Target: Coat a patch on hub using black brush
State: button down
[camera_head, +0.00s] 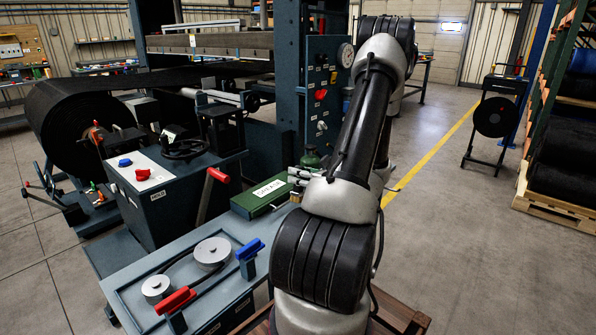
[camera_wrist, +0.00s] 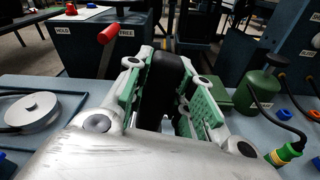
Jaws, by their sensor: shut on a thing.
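My gripper (camera_wrist: 168,80) is shut on a dark, rounded black thing (camera_wrist: 165,72), which I take for the black brush. It stands between the green-padded fingers, and its bristles cannot be made out. In the head view my gripper (camera_head: 301,176) is partly hidden behind my arm, above the workbench near the green labelled box (camera_head: 265,199). The hub cannot be singled out with certainty. A big black belt roll (camera_head: 62,118) at the left has orange-red parts at its centre, well away from my gripper. No coated patch can be made out.
The workbench (camera_head: 135,287) carries two round metal discs (camera_head: 212,251), a red handle (camera_head: 176,300) and a blue handle (camera_head: 250,249). A green bottle (camera_wrist: 259,88) stands right of my gripper. A control cabinet (camera_head: 170,205) with a red lever (camera_head: 210,190) stands behind.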

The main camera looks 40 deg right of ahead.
aim_at(296, 194)
jog(key=shift+a+f, duration=0.35)
jog(key=shift+a, duration=0.15)
jog(key=shift+f+m, duration=0.1)
jog(key=shift+m, duration=0.2)
jog(key=shift+f, duration=3)
jog(key=shift+f, duration=0.55)
jog(key=shift+r, duration=3.5)
